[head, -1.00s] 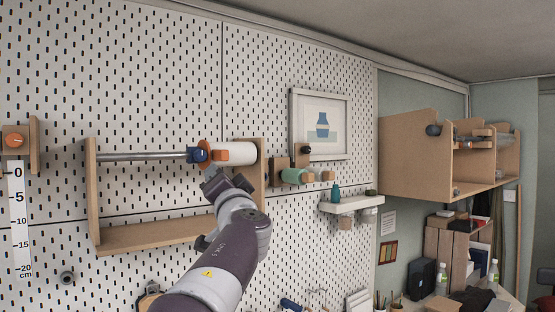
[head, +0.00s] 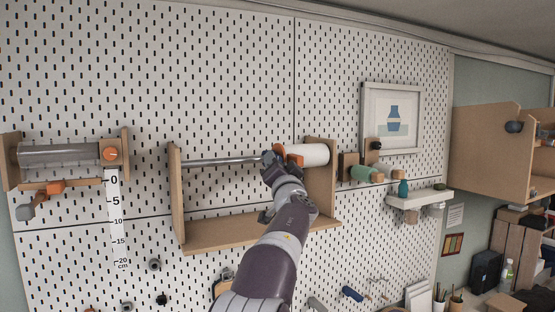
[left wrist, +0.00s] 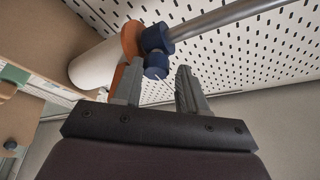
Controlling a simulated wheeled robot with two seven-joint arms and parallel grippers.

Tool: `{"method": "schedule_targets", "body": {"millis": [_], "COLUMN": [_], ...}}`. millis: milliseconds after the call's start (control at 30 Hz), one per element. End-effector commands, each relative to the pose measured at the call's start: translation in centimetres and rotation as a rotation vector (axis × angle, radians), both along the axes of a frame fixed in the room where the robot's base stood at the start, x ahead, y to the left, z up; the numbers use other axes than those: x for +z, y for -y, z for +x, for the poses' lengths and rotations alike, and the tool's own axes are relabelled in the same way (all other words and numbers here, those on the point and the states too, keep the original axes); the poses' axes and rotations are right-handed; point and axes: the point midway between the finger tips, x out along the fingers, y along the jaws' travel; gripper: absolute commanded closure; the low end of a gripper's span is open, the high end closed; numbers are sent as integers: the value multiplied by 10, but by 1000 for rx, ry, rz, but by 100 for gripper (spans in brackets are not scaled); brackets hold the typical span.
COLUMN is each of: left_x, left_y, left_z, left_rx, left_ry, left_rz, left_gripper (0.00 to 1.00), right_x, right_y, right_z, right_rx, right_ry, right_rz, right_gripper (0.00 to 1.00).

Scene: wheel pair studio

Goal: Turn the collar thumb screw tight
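The dark blue collar (head: 268,157) sits on a metal rod (head: 220,162), against an orange flange (head: 291,155) at the left end of a white roll (head: 315,154). In the left wrist view the collar (left wrist: 156,38) has its blue thumb screw (left wrist: 157,66) pointing towards my gripper. My left gripper (left wrist: 157,78) is open, with one finger on each side of the screw and gaps visible. In the head view my left gripper (head: 273,174) is just below the collar and partly hides it. My right gripper is in neither view.
A wooden bracket frame (head: 176,195) on the pegboard (head: 230,90) carries the rod. A second holder with a grey roll (head: 62,155) is at left, above a centimetre scale (head: 114,220). A green roller (head: 364,173) and a white shelf (head: 420,199) are at right.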

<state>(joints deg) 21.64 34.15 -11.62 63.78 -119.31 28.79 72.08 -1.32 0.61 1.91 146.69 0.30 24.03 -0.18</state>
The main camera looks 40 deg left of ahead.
Motion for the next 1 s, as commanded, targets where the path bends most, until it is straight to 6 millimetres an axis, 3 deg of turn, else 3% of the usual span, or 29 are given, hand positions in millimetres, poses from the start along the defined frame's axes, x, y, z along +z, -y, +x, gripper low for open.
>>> {"method": "schedule_targets", "body": {"millis": [133, 233, 267, 1000], "left_x": [-1, -1, -1, 0], "left_y": [0, 0, 0, 1], "left_z": [0, 0, 0, 0], "left_rx": [0, 0, 0, -1], "left_ry": [0, -1, -1, -23], "left_rz": [0, 0, 0, 14], "left_gripper": [62, 94, 100, 100], "right_x": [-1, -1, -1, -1], "right_y": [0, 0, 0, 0], "right_z": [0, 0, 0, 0], "right_rx": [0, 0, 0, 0], "right_ry": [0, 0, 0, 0], "right_rz": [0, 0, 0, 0], "right_gripper": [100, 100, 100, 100]}}
